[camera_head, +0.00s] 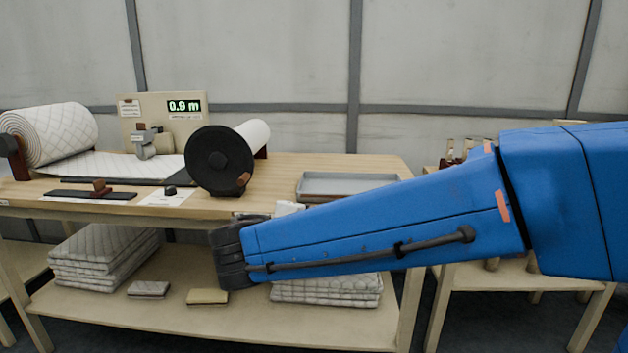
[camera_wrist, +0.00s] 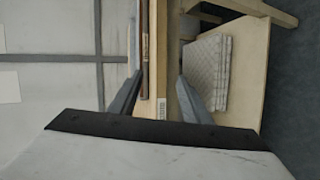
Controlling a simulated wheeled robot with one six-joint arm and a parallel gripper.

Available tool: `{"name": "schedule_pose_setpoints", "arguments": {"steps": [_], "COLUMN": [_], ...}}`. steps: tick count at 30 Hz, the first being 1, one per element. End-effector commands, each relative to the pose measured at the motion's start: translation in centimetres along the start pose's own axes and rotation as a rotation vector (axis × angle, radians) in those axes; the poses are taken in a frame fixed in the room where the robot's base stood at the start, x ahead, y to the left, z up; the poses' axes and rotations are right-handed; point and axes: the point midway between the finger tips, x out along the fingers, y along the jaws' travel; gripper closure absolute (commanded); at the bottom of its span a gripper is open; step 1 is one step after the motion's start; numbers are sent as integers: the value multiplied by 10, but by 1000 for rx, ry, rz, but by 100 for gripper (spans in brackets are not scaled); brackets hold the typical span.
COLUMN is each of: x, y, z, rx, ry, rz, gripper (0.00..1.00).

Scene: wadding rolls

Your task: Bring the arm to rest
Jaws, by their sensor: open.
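My blue arm (camera_head: 390,225) reaches in from the right in the head view, across the front of the workbench (camera_head: 330,163). Its dark wrist end (camera_head: 232,255) hangs in front of the bench's front edge. My gripper (camera_wrist: 158,98) shows in the wrist view with its two grey fingers well apart. Nothing is between them. Beyond the fingers lie the bench edge and a stack of quilted pads, seen turned on its side. The fingers cannot be made out in the head view.
On the bench stand a quilted wadding roll (camera_head: 55,133), a black-ended roll (camera_head: 219,160), a length display (camera_head: 184,106) and a grey tray (camera_head: 345,184). Folded pads (camera_head: 103,255) lie on the lower shelf (camera_head: 190,325). A second table (camera_head: 520,275) is partly behind my arm.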

Motion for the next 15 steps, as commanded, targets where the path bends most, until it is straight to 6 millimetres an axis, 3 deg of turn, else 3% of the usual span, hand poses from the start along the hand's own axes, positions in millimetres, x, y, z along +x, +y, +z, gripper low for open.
{"name": "schedule_pose_setpoints", "arguments": {"steps": [1, 6, 15], "x": [13, 39, 50], "y": [2, -9, -41], "z": [26, 102, 218], "rx": [25, 98, 277], "ry": [-41, -154, -302], "rz": [-38, -181, -417], "gripper": [56, 56, 56]}}
